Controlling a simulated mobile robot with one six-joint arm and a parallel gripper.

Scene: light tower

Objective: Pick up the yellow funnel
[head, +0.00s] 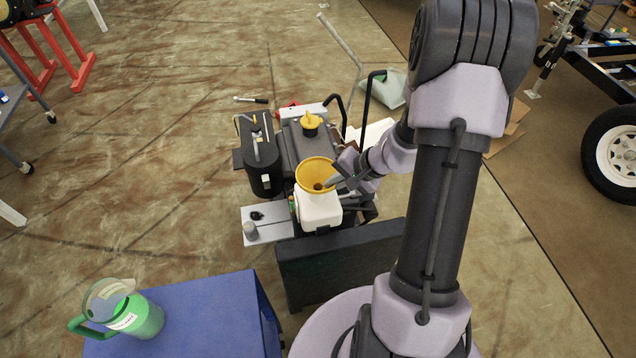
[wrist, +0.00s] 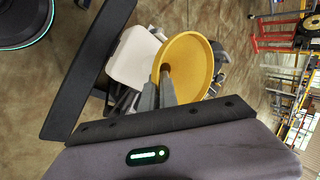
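The yellow funnel (head: 315,170) is wide-mouthed and sits over a white container (head: 318,210) in the middle of the head view. In the wrist view, the funnel (wrist: 199,62) faces me with its dark hole showing. My gripper (head: 337,181) reaches in from the right at the funnel's rim. In the wrist view, the grey fingers of my gripper (wrist: 160,82) are close together at the rim, one outside and one inside the bowl, shut on it. The funnel's spout is hidden, and I cannot tell whether it still rests on the container.
A black canister (head: 262,165) and a dark tank with a yellow cap (head: 311,121) stand behind the funnel. A black panel (head: 340,262) is in front. A blue table (head: 215,325) holds a green jug (head: 138,315) at lower left. Floor is free at left.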

